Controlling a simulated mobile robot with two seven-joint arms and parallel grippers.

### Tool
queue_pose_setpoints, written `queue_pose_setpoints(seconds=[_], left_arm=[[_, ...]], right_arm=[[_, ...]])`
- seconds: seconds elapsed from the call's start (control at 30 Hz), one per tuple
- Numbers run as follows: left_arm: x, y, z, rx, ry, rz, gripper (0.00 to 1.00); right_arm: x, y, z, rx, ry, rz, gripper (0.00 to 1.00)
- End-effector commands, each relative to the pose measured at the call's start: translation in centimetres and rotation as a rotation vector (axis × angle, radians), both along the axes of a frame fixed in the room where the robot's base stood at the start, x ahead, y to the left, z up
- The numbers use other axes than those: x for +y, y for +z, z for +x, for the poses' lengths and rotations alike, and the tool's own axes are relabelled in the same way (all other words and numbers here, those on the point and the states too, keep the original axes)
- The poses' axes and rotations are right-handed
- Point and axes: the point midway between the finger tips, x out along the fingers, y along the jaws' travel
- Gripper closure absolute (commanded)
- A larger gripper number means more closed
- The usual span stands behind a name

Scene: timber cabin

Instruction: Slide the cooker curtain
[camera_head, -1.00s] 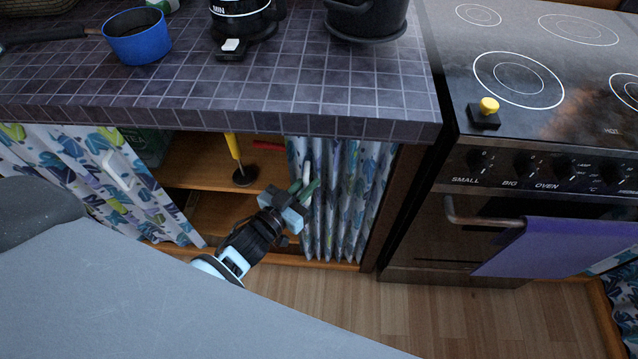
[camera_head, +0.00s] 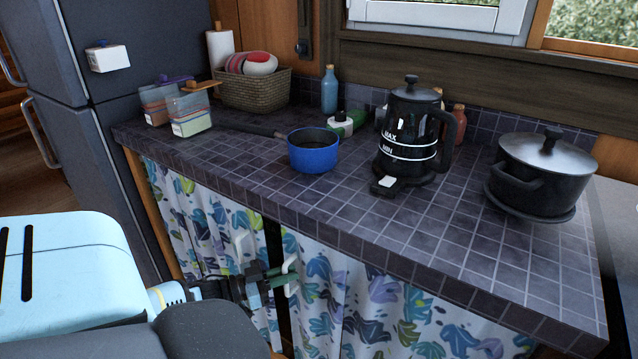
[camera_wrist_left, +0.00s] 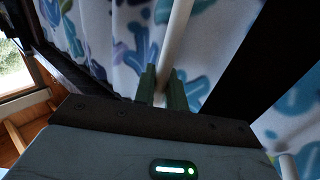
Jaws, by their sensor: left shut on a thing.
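The cooker curtain (camera_head: 385,310), white with blue, green and purple leaf shapes, hangs spread out under the tiled counter. It also shows in the left wrist view (camera_wrist_left: 215,35). My left gripper (camera_head: 281,276) is at its left edge, shut on the curtain's white handle (camera_head: 291,265). In the left wrist view the green fingers (camera_wrist_left: 162,88) stand either side of the white handle bar (camera_wrist_left: 176,38). A second patterned curtain (camera_head: 195,225) with its own white handle (camera_head: 240,250) hangs to the left, across a narrow dark gap. My right gripper is not in view.
The tiled counter (camera_head: 440,225) overhangs the curtains. On it stand a blue pan (camera_head: 313,155), a black kettle (camera_head: 408,135), a black pot (camera_head: 545,175), a basket (camera_head: 255,90) and food containers (camera_head: 188,113). A dark fridge (camera_head: 110,130) is at the left.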

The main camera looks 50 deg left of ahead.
Motion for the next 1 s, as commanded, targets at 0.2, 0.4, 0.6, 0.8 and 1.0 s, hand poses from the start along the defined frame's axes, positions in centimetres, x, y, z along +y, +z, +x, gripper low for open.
queue_pose_setpoints(seconds=[0.2, 0.4, 0.6, 0.8, 1.0], left_arm=[[4.1, -0.3, -1.2, 0.003, 0.000, 0.002, 1.00], [5.8, -0.1, -1.7, 0.001, 0.001, -0.001, 1.00], [6.2, -0.1, -1.8, 0.001, 0.003, -0.001, 1.00], [6.3, -0.1, -1.8, 0.003, 0.006, 0.001, 1.00], [6.3, -0.1, -1.8, 0.004, 0.006, 0.001, 0.82]], right_arm=[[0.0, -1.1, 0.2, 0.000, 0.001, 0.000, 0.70], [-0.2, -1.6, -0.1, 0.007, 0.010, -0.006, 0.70], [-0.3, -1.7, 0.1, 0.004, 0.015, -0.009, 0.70], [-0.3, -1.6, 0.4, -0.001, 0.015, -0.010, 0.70], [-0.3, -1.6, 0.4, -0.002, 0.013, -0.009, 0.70]])
